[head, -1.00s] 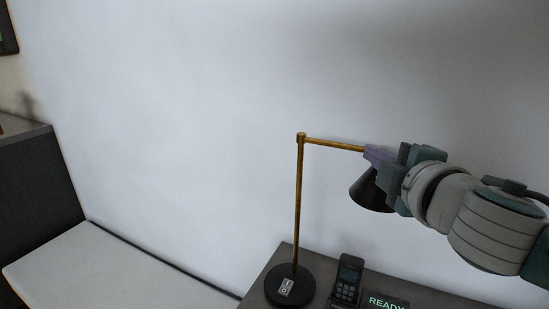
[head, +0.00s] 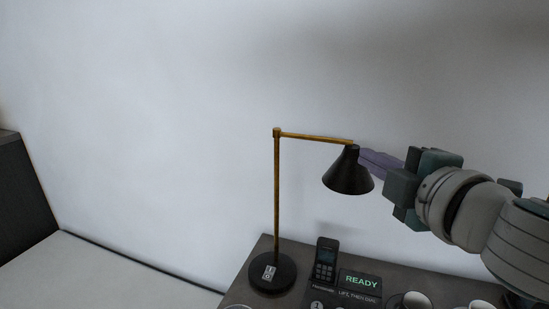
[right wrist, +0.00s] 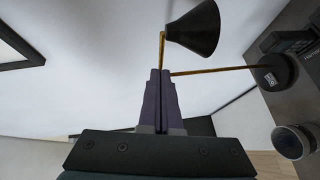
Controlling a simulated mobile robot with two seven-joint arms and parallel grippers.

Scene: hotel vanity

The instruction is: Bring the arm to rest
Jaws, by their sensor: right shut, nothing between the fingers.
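My right gripper (head: 365,158) is shut with nothing between its fingers. Its purple fingertips are beside the black shade of the desk lamp (head: 348,172), on the shade's right in the head view; I cannot tell whether they touch. In the right wrist view the shut fingers (right wrist: 160,75) point toward the lamp's brass arm, with the black shade (right wrist: 194,30) just beyond them. The lamp stands upright on a round black base with a switch. My left gripper is not in view.
A dark counter (head: 238,290) holds the lamp, a black phone (head: 325,262) and a sign reading READY (head: 360,283). White cups (head: 413,300) stand at the bottom edge. A pale surface (head: 110,280) lies lower left. The wall area left of the lamp is clear.

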